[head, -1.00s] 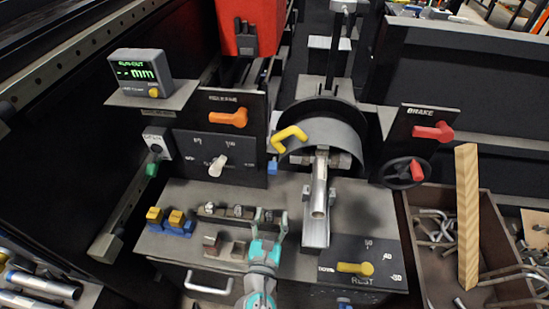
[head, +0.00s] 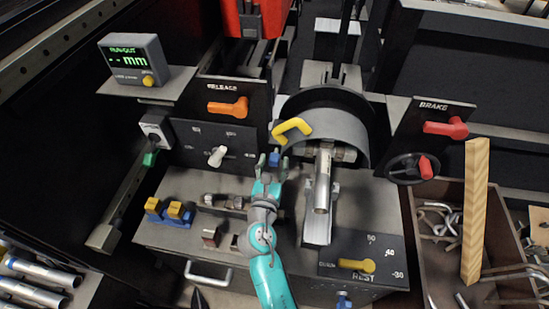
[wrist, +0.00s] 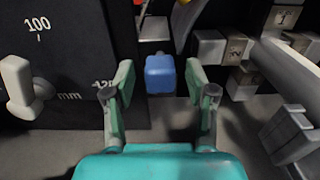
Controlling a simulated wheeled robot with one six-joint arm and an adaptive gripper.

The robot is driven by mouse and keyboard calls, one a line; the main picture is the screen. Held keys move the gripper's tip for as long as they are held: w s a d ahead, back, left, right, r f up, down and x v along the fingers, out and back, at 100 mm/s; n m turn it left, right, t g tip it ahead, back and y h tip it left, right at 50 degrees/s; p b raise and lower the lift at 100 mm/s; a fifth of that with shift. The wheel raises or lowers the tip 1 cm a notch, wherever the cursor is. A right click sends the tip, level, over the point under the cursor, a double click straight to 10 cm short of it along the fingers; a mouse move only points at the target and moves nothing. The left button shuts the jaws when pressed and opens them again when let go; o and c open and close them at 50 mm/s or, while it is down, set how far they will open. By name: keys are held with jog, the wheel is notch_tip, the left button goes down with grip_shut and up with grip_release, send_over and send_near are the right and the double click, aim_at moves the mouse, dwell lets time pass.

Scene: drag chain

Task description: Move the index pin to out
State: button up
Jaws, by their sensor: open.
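A small blue knob (head: 274,159), which looks like the index pin though I see no label on it, sticks out beside the dark scale panel, left of the grey drum. In the wrist view the blue knob (wrist: 160,73) is in the gap between my fingers, a little beyond the tips. My gripper (head: 272,165) is open and empty, one finger on each side of the knob. The wrist view shows my gripper (wrist: 161,82) with clear space on both sides of the knob. The knob's shaft is hidden.
A white lever (head: 216,157) sits left on the scale panel. Right of the knob are the drum with a yellow handle (head: 292,130) and a metal tube (head: 323,185). Below are blue-and-yellow blocks (head: 170,212) and a yellow rest lever (head: 356,265). A wooden plank (head: 475,210) stands at right.

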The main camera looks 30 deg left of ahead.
jog(key=shift+x, duration=0.95)
grip_shut()
jog(key=shift+v, duration=1.35)
grip_release()
jog(key=shift+s, duration=0.1)
jog(key=v, duration=1.2)
